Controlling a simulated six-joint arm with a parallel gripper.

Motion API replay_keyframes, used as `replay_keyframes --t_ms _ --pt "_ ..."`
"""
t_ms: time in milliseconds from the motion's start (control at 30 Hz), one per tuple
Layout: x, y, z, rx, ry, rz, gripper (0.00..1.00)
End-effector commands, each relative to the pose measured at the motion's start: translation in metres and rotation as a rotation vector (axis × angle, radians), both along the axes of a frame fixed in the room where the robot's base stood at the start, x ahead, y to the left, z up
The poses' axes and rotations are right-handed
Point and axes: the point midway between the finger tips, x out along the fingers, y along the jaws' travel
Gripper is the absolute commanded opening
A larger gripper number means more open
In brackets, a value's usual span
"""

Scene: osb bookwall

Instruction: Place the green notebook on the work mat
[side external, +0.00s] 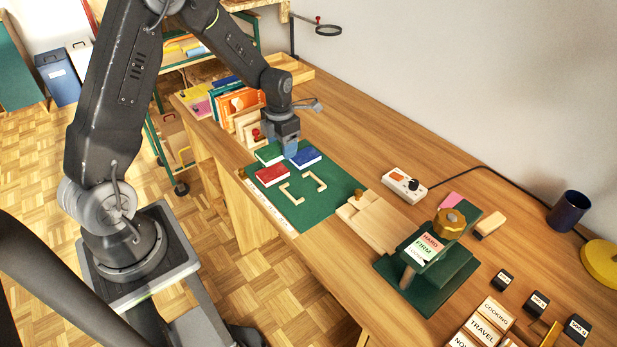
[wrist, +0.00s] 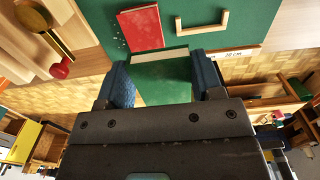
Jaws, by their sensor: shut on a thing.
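The green notebook (wrist: 165,82) is between the two fingers of my gripper (wrist: 163,76), which is shut on it. In the side external view the green notebook (side external: 268,153) shows beside my gripper (side external: 287,147), over the far left part of the green work mat (side external: 325,205). I cannot tell how high it is above the mat. A red notebook (side external: 272,174) lies on the mat, also in the wrist view (wrist: 141,28). A blue notebook (side external: 306,157) shows right of my gripper.
Pale wooden corner brackets (side external: 303,188) lie on the mat. Upright books (side external: 236,101) stand behind my gripper. A wooden board (side external: 370,222) and a white control box (side external: 404,185) are to the right. A red knob (wrist: 60,70) shows at left in the wrist view.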

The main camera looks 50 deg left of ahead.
Motion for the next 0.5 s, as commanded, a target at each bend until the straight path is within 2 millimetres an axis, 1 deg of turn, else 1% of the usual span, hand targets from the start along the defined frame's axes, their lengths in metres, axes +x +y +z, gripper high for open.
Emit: replay_keyframes --t_ms 33,233,333,500 --pt "0.007 -0.011 -0.008 -0.001 0.003 -0.007 0.33" --pt "0.032 -0.044 -0.033 0.0 0.001 -0.006 0.33" --pt "0.041 -0.054 -0.041 0.0 0.001 -0.004 0.33" --pt "0.046 -0.061 -0.047 0.0 0.0 -0.002 0.33"
